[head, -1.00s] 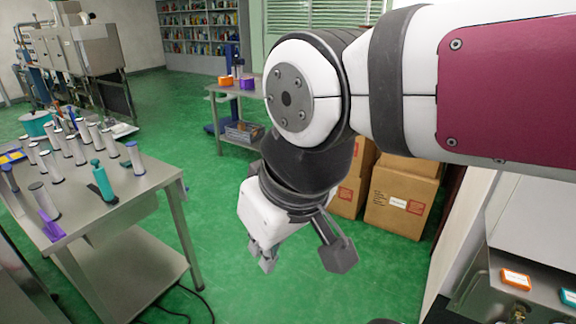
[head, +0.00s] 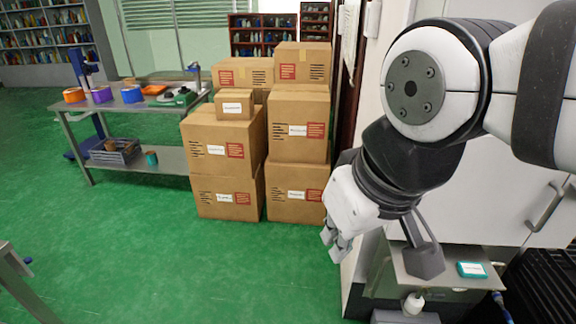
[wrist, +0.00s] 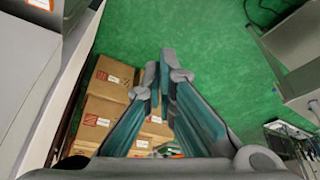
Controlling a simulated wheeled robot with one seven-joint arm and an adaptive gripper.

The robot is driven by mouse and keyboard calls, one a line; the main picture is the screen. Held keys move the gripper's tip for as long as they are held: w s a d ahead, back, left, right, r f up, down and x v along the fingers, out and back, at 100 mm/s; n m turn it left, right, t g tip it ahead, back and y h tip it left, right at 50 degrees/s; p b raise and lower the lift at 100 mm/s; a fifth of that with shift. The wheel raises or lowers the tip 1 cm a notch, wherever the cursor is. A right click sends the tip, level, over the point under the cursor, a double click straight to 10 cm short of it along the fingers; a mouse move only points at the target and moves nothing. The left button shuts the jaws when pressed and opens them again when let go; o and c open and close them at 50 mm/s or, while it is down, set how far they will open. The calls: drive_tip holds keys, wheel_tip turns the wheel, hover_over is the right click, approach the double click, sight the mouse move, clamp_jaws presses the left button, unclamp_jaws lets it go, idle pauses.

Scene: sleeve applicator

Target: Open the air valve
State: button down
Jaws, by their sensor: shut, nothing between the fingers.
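No air valve can be made out for certain in either view. On the right of the head view stands a steel machine housing (head: 408,275) with a teal label (head: 472,269). Below it is a small pale round fitting (head: 413,303), too small to identify. My gripper (head: 335,243) hangs in front of the machine's left side, pointing down, apart from the fitting. In the wrist view my gripper (wrist: 168,68) is shut and empty, over green floor and boxes. An orange-edged label (wrist: 42,4) shows at that view's top left. My arm hides part of the machine.
Stacked cardboard boxes (head: 222,140) stand left of my gripper. A steel table (head: 150,106) with coloured rolls is further left. A black crate-like object (head: 548,285) is at the lower right.

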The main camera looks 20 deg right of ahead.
drive_tip(key=w+d+f+n+g+h+b, duration=0.4)
drive_tip(key=w+d+f+n+b, duration=0.3)
drive_tip(key=f+n, duration=0.3)
drive_tip(key=w+d+f+n+g+h+b, duration=0.5)
drive_tip(key=d+f+n, duration=0.5)
drive_tip(key=f, duration=0.9)
drive_tip(key=w+d+f+n+g+h+b, duration=0.4)
drive_tip(key=w+d+f+n+b, duration=0.5)
drive_tip(key=f, duration=0.5)
drive_tip(key=shift+w+f+n+h+b, duration=0.35)
drive_tip(key=shift+w+h+b, duration=0.3)
drive_tip(key=shift+h, duration=0.45)
drive_tip(key=shift+d+g, duration=0.1)
drive_tip(key=shift+g, duration=0.2)
drive_tip(key=b+x, duration=0.3)
drive_tip(key=x, duration=1.1)
